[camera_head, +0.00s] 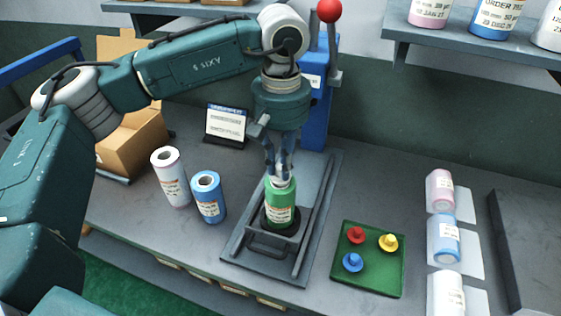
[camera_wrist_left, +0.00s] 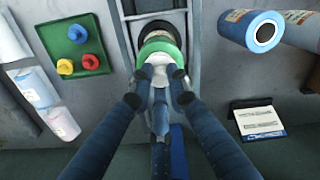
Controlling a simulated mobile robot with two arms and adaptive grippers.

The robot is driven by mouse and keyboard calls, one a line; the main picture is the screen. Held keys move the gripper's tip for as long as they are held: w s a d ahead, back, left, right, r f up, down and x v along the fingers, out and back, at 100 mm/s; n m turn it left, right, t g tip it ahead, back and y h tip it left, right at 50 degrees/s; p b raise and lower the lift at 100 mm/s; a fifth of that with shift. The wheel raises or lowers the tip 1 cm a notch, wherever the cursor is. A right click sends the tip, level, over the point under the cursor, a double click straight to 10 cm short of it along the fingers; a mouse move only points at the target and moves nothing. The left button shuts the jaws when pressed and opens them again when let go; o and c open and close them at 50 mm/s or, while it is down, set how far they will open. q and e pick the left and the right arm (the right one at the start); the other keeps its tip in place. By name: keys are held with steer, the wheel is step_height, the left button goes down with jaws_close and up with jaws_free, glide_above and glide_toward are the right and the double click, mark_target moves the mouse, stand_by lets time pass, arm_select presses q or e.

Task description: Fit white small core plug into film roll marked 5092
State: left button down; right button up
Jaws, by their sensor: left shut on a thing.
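A green film roll (camera_head: 281,203) stands upright in a dark round holder on the sliding plate of the blue press; its label is too small to read. It also shows in the left wrist view (camera_wrist_left: 160,46). My left gripper (camera_head: 279,170) points down over the roll. It is shut on the white plug (camera_head: 279,181), which is at the top of the roll; the fingers partly hide it. In the left wrist view the white plug (camera_wrist_left: 157,74) sits between the fingertips. I cannot tell how deep it is in the core. My right gripper is not in view.
A pink-white roll (camera_head: 171,177) and a blue roll (camera_head: 208,197) stand left of the press. A green tray (camera_head: 372,283) with red, yellow and blue plugs lies to the right. Wrapped rolls (camera_head: 445,238) lie further right. The blue press column (camera_head: 316,110) stands behind my gripper.

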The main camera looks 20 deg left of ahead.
arm_select(q)
steer(key=shift+f+b, duration=0.3)
steer(key=shift+f, duration=0.1)
steer(key=c, duration=1.6)
jaws_free()
step_height(320, 180, up, 12)
steer(key=shift+r, duration=0.1)
